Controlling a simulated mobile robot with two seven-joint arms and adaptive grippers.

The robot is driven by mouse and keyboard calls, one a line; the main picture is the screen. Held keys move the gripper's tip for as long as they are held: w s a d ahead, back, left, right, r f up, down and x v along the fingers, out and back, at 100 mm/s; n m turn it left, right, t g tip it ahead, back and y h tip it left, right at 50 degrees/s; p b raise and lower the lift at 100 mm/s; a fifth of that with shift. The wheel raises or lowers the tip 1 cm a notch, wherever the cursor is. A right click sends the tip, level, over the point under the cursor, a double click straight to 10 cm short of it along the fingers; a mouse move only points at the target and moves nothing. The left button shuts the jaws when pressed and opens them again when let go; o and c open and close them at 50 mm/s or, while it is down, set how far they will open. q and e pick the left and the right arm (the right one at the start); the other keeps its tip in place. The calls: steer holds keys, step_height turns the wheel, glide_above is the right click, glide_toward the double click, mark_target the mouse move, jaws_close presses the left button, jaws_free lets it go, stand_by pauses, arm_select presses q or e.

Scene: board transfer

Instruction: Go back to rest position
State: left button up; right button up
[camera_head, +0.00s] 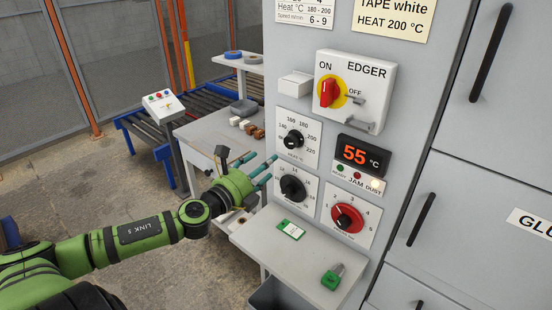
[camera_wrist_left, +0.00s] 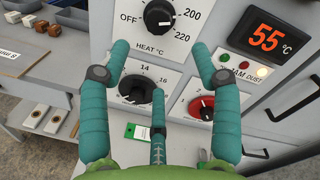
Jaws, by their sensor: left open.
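My left gripper (camera_head: 270,169) is green with teal fingers and is in front of the left edge of the grey machine panel (camera_head: 365,95). In the left wrist view its fingers (camera_wrist_left: 160,60) are spread wide with nothing between them, so it is open and empty. Beyond the fingers are the black heat knob (camera_head: 293,139), a lower black knob (camera_head: 292,188) and a red knob (camera_head: 347,218). I cannot tell whether a finger touches the panel. My right gripper is in neither view.
A shelf (camera_head: 262,236) below the knobs holds a green-and-white tag (camera_head: 291,229) and a green padlock-like object (camera_head: 333,277). A side table (camera_head: 205,134) with small blocks stands behind my left gripper. A roller conveyor (camera_head: 190,97) is farther back. Open floor (camera_head: 190,262) lies left of the machine.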

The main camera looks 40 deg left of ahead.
arm_select(q)
steer(key=s+d+f+n+g+y, duration=0.2)
steer(key=s+f+n+g, duration=0.2)
steer(key=s+f+n, duration=0.35)
steer(key=s+d+f+n+g+y, duration=0.3)
steer(key=s+f+n, duration=0.2)
steer(key=f+n, duration=0.45)
steer(key=s+d+f+n+g+h, duration=0.3)
steer(key=s+d+n+g, duration=0.1)
steer(key=s+d, duration=0.35)
steer(key=s+d+f+n+g+h, duration=0.2)
steer(key=s+d+f+n+g, duration=0.15)
steer(key=s+d, duration=0.4)
step_height(320, 180, down, 21)
steer(key=g, duration=0.1)
steer(key=s+a+f+g+b, duration=0.1)
steer(key=s+a+f, duration=0.1)
steer(key=s+f, duration=1.4)
steer(key=shift+s+a+f, duration=0.35)
steer(key=shift+s+f, duration=0.05)
steer(key=shift+s, duration=0.25)
